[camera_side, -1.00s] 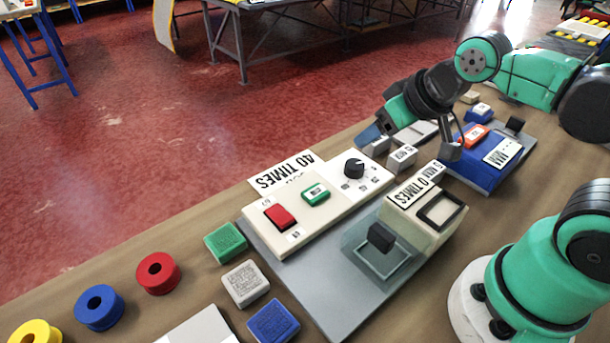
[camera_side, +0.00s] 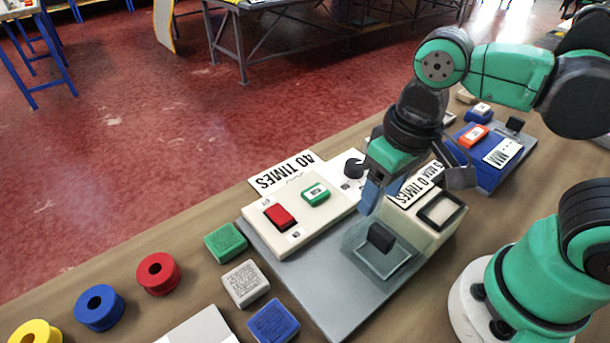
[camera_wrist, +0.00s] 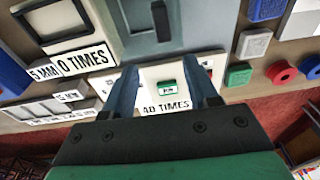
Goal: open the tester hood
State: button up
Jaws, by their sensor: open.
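The tester hood (camera_side: 358,259) is a clear, greyish box low on the grey base plate, in front of the cream display block (camera_side: 425,238). It looks shut. A dark block (camera_side: 381,237) shows at it; I cannot tell whether it is a handle on the hood or a part inside. In the wrist view, the dark block (camera_wrist: 161,20) is near the top edge. My gripper (camera_side: 415,188) is open and empty, pointing down above the tester, behind and above the hood. In the wrist view, my gripper's fingers (camera_wrist: 163,88) stand apart over the cream panel, not touching the hood.
The cream panel has a red switch (camera_side: 280,216), a green button (camera_side: 316,194) and a black knob (camera_side: 354,168). Green (camera_side: 226,242), white (camera_side: 246,283) and blue (camera_side: 273,322) blocks lie left of the plate. A blue device (camera_side: 490,165) stands right of the tester.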

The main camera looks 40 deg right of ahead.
aim_at(383, 232)
jog(key=shift+s+a+f+g, duration=0.1)
jog(key=shift+s+a+g, duration=0.2)
jog(key=shift+s, duration=0.2)
jog(key=shift+s+a+g, duration=0.2)
jog(key=shift+s+g, duration=0.2)
jog(key=shift+s, duration=0.1)
jog(key=shift+f, duration=2.7)
grip_shut()
